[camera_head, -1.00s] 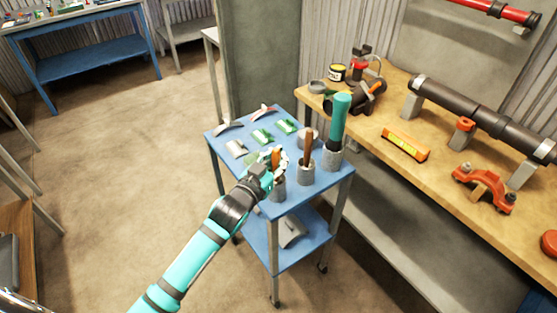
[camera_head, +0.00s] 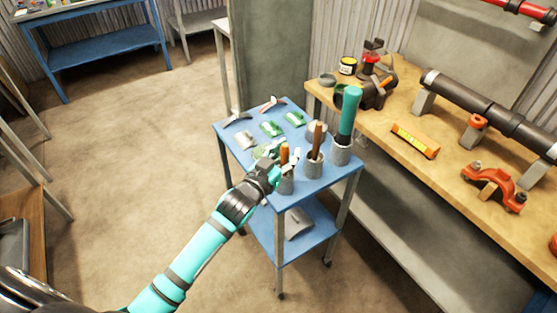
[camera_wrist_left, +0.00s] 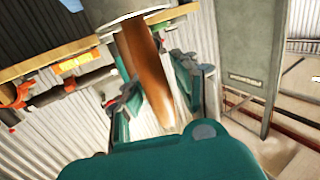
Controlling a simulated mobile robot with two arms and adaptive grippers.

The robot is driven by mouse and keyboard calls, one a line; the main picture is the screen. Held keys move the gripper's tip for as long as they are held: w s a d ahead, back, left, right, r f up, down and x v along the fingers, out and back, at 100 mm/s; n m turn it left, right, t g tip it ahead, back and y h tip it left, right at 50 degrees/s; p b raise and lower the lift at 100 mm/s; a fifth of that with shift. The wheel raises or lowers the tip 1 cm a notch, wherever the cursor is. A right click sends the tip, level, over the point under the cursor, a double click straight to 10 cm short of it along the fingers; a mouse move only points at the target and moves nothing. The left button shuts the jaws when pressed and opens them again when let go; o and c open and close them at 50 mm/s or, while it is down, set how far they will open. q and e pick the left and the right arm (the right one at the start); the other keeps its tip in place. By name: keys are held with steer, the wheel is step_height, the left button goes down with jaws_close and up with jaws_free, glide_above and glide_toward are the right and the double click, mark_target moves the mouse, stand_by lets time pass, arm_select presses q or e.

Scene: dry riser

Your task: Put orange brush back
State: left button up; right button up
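The orange brush handle (camera_head: 284,153) stands upright in a small grey cup (camera_head: 287,186) at the near edge of a blue cart (camera_head: 320,193). My left gripper (camera_head: 280,165) is at this handle, with its fingers spread on either side. In the left wrist view an orange-brown handle (camera_wrist_left: 147,65) runs out of a grey cup (camera_wrist_left: 125,12) and passes between the parted teal fingers (camera_wrist_left: 163,92). I cannot tell if a finger touches it. The brush's lower end is hidden in the cup. My right gripper is not in view.
A brown-handled tool (camera_head: 317,138) and a large teal-handled tool (camera_head: 348,115) stand in grey cups close to the right. Green packets (camera_head: 271,128) lie behind. A wooden workbench (camera_head: 455,165) with pipe parts stands at right. The floor at left is open.

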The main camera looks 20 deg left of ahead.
arm_select(q)
steer(key=f+b+v, duration=0.1)
steer(key=v, duration=1.1)
step_height(320, 180, down, 23)
steer(key=s+a+g+y, duration=0.2)
steer(key=a+g, duration=0.1)
steer(key=g, duration=0.1)
steer(key=s+a+f+g, duration=0.1)
steer(key=s+f+g, duration=0.1)
steer(key=s+f, duration=0.35)
steer(key=s+f+g, duration=0.2)
steer(key=s+f, duration=0.1)
steer(key=f, duration=0.6)
steer(key=s+f+g, duration=0.2)
steer(key=s+f, duration=0.4)
steer(key=s, duration=0.4)
steer(key=s+f+g+y, duration=0.1)
steer(key=s+f+g, duration=0.2)
steer(key=s+f, duration=0.3)
steer(key=s+f+g, duration=0.2)
steer(key=s+f, duration=0.4)
steer(key=s, duration=0.7)
steer(key=shift+s+f+g+y, duration=0.2)
steer(key=shift+s+g+y, duration=0.1)
steer(key=shift+s, duration=0.1)
